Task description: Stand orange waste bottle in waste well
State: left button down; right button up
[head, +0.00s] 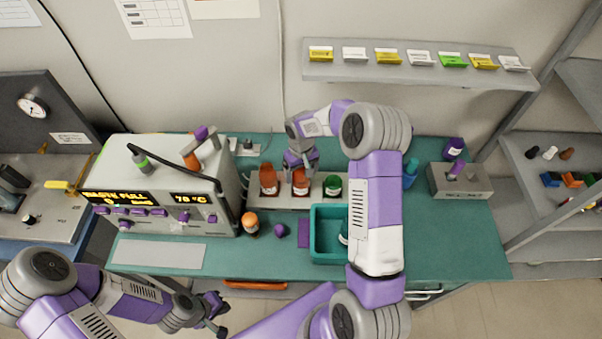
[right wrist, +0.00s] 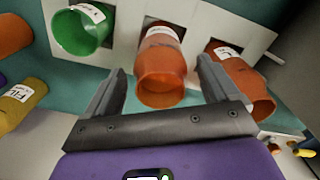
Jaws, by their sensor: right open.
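A pale rack (head: 254,200) on the teal bench holds two orange bottles and a green bottle (head: 332,186). One orange bottle (head: 268,181) is at the left, the other orange bottle (head: 300,184) in the middle. My right gripper (right wrist: 160,68) is open above the rack. In the right wrist view, the middle orange bottle (right wrist: 160,80) shows between its spread fingers, in or over a square opening; its base is hidden. The other orange bottle (right wrist: 245,80) is to the right there. My left gripper (head: 216,312) looks open and empty off the bench's front edge. I cannot tell which well is the waste well.
A teal tray (head: 312,238) stands in front of the rack, partly hidden by my right arm. An orange-capped bottle (head: 250,224) and a purple item (head: 279,230) are nearby. A control box (head: 165,190) stands left, a grey block (head: 462,182) right. The bench's front right is clear.

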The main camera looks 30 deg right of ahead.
notch_tip(320, 180, up, 11)
jog(key=shift+f+p, duration=0.2)
jog(key=shift+p, duration=0.1)
dwell(0.4)
